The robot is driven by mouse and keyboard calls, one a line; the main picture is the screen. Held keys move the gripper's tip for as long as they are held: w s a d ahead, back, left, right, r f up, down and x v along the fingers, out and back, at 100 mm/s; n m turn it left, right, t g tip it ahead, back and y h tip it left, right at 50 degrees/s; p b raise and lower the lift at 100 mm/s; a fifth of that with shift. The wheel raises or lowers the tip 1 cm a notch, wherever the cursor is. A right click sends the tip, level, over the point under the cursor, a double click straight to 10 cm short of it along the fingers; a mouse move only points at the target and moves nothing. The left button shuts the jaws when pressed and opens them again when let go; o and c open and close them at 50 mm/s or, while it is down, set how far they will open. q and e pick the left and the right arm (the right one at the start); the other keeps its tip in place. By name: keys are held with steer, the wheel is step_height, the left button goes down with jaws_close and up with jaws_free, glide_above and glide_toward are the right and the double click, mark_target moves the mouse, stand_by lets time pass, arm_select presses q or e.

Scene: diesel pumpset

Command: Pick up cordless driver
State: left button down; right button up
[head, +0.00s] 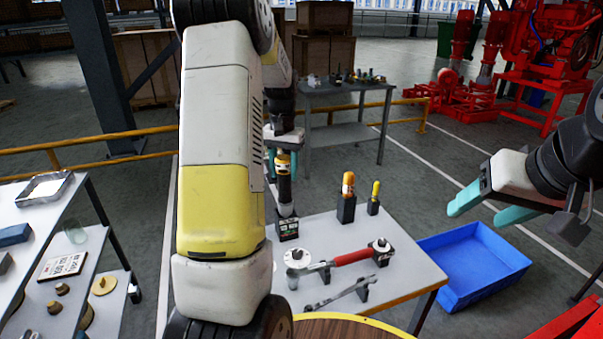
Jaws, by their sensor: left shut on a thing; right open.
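The cordless driver (284,187), with a yellow and black upper part and a dark lower part, stands upright at the back left of the grey worktable (330,228). My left gripper (283,160) is shut on its upper part from above. The driver's lower end meets a small black block (288,229) on the table; I cannot tell whether it is still seated there. My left arm hides the table's left part. My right gripper (490,208) is open and empty, with teal fingers, to the right of the table.
A red-handled tool (352,257) and a grey wrench (337,295) lie across the table's front on supports. A blue bin (480,262) is on the floor at right. A shelf with parts (98,250) stands at left.

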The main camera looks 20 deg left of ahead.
arm_select(q)
step_height(320, 180, up, 15)
stand_by(0.4)
steer(key=c, duration=1.3)
jaws_free()
steer(key=shift+f, duration=0.1)
jaws_close()
